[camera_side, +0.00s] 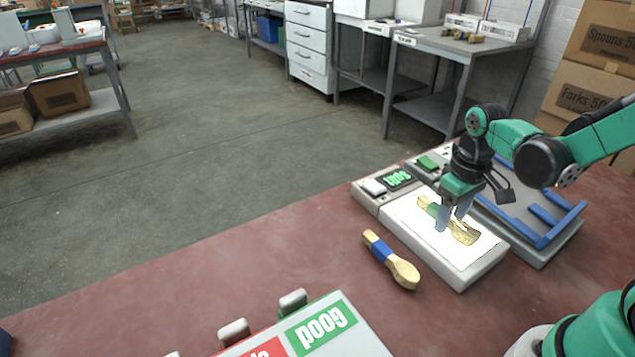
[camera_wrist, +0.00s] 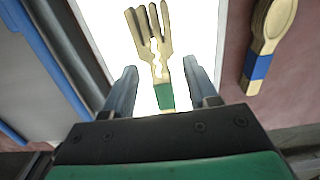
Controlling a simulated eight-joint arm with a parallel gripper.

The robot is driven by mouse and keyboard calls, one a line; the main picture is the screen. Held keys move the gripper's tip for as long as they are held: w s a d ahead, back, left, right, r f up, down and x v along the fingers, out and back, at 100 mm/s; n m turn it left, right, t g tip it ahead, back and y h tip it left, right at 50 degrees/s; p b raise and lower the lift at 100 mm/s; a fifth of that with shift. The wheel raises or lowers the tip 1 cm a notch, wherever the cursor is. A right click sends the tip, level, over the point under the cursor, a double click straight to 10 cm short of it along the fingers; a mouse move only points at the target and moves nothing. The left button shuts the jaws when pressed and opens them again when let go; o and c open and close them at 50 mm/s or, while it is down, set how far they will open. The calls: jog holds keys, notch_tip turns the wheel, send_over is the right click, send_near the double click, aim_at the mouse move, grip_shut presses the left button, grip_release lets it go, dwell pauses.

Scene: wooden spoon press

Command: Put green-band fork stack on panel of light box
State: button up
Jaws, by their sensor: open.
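The green-band fork stack (camera_side: 465,234) lies on the lit white panel of the light box (camera_side: 478,258). In the wrist view the fork stack (camera_wrist: 165,97) has its tines pointing away and its green band near my gripper. A jagged bright line runs through its neck. My gripper (camera_side: 452,214) is low over the panel with its fingers apart. In the wrist view my gripper (camera_wrist: 160,68) has one finger on each side of the fork handle, with bright panel (camera_wrist: 196,35) showing in the gaps.
A blue-band spoon stack (camera_side: 392,262) lies on the red bench left of the light box. A grey tray with blue rails (camera_side: 545,235) stands right of the box. Bench left of the spoons is clear.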

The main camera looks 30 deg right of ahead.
notch_tip(320, 180, up, 12)
jog(key=a+f+t, duration=0.2)
jog(key=a+t, duration=0.5)
jog(key=shift+w+a+f, duration=0.2)
jog(key=shift+w+a, duration=0.05)
jog(key=shift+w, duration=0.05)
